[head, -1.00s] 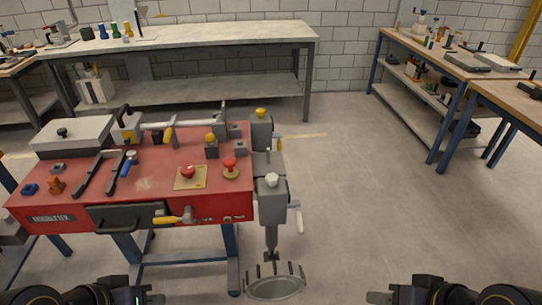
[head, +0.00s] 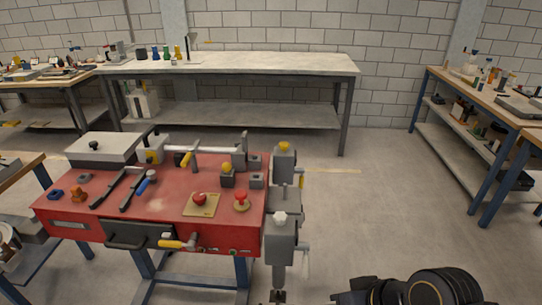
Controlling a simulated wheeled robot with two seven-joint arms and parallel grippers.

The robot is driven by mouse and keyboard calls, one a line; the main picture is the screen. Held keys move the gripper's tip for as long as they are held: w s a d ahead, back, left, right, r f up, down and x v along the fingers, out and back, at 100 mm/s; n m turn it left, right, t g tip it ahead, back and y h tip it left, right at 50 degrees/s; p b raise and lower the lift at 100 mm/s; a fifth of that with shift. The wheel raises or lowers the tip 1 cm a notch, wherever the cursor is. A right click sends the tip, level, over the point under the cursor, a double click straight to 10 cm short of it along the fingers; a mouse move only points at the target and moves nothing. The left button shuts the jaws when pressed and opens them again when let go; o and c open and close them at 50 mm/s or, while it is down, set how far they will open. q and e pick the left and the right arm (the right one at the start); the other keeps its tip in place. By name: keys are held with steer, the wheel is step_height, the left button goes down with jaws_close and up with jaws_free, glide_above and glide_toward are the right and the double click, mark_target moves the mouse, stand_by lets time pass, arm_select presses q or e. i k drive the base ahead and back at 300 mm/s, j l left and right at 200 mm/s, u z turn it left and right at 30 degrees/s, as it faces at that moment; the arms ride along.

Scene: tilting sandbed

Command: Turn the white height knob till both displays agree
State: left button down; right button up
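The white height knob (head: 280,217) sits on top of the grey box (head: 281,240) at the right front corner of the red machine table (head: 120,212). A yellow knob (head: 285,147) tops a second grey box behind it. No readable display shows in the head view. My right gripper (head: 340,298) is low at the bottom edge, to the right of and nearer than the white knob, apart from it. Its fingers are dark and partly cut off, so I cannot tell their opening. My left gripper is out of view.
Red knobs (head: 241,198), black-handled tools and a yellow-handled crank (head: 177,244) sit on and along the red table. A long grey workbench (head: 230,63) stands behind. Another bench (head: 480,95) is at the right. The floor between is clear.

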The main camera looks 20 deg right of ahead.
mark_target(280, 218)
steer(key=l+u, duration=0.15)
steer(key=l, duration=0.3)
steer(key=l+u, duration=0.15)
steer(key=l, duration=0.3)
steer(key=k+l+u, duration=0.15)
steer(key=l, duration=0.25)
steer(key=l+u, duration=0.15)
steer(key=l, duration=0.3)
steer(key=k+l+u, duration=0.15)
steer(key=l, duration=0.25)
steer(key=k+l, duration=0.15)
steer(key=l, duration=0.25)
steer(key=k+l, duration=0.1)
steer(key=l, duration=0.35)
steer(key=k+l, duration=0.15)
steer(key=l, duration=0.25)
steer(key=k+l, duration=0.1)
steer(key=l, duration=0.35)
steer(key=i+j, duration=0.25)
steer(key=i, duration=0.3)
steer(key=i+u, duration=0.1)
steer(key=u, duration=0.3)
steer(key=i+u, duration=0.1)
steer(key=u, duration=0.25)
steer(key=i+u, duration=0.1)
steer(key=u, duration=0.3)
steer(key=i+u, duration=0.1)
steer(key=u, duration=0.75)
